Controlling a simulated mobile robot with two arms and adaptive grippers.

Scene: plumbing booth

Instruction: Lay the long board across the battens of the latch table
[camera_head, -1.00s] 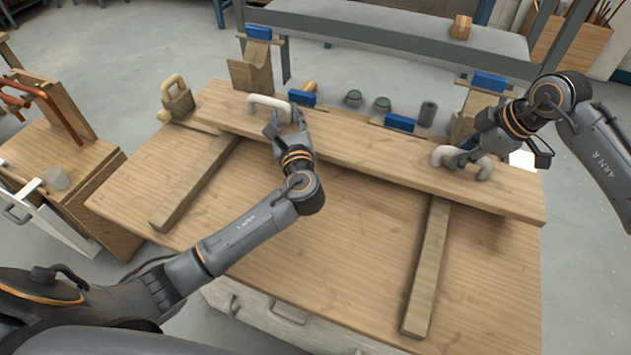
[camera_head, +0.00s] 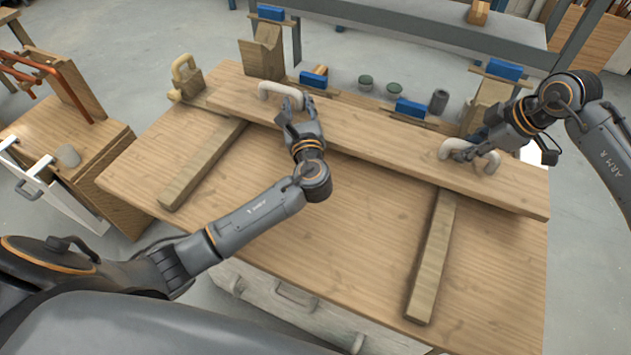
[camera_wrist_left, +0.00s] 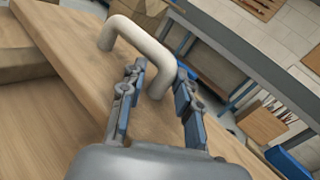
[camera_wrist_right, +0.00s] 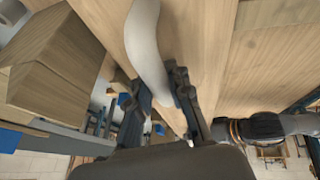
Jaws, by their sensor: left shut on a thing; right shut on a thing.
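The long board (camera_head: 370,145) is a pale wooden plank with two white handles. It spans the rear part of the latch table (camera_head: 330,230), crossing over the left batten (camera_head: 203,165) and the right batten (camera_head: 433,260). Whether it touches both battens is hard to tell. My left gripper (camera_head: 289,108) is shut on the left handle (camera_head: 275,87), which also shows between its fingers in the left wrist view (camera_wrist_left: 150,50). My right gripper (camera_head: 470,151) is shut on the right handle (camera_head: 488,161), also seen in the right wrist view (camera_wrist_right: 146,45). The battens' rear parts are hidden under the board.
Wooden blocks (camera_head: 262,55) and (camera_head: 487,100), blue pieces (camera_head: 411,107), dark green-topped cylinders (camera_head: 365,83) and a grey cylinder (camera_head: 438,101) stand behind the board. A side bench (camera_head: 75,170) with orange clamps is at left. The table's front is clear.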

